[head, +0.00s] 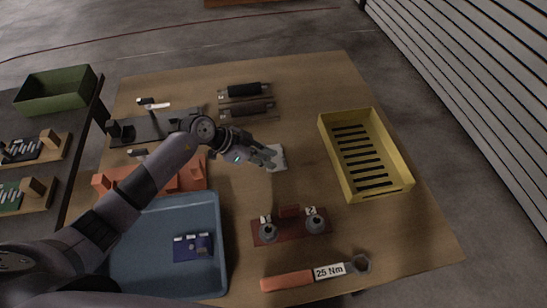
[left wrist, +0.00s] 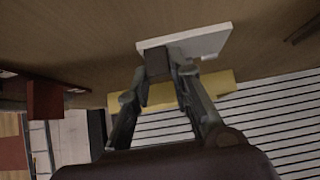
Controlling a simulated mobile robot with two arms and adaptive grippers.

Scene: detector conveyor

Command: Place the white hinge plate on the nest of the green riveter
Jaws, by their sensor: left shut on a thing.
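The white hinge plate (head: 278,157) is in the fingertips of my left gripper (head: 266,156), over the middle of the wooden table. In the left wrist view the plate (left wrist: 208,42) shows as a flat white slab at the tips of the left gripper (left wrist: 170,66), which is shut on its near edge. I cannot tell whether the plate touches the table. I cannot make out a green riveter or its nest for certain; a dark fixture (head: 150,127) and an orange fixture (head: 188,180) stand left of the gripper, partly hidden by my left arm. My right gripper is not in view.
A yellow slotted crate (head: 409,184) stands at right. A blue bin (head: 218,262) holds a blue part. A red board (head: 290,226) with two knobs and a 25 Nm wrench (head: 290,281) lie in front. A green bin (head: 55,90) stands at far left. Bare wood surrounds the plate.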

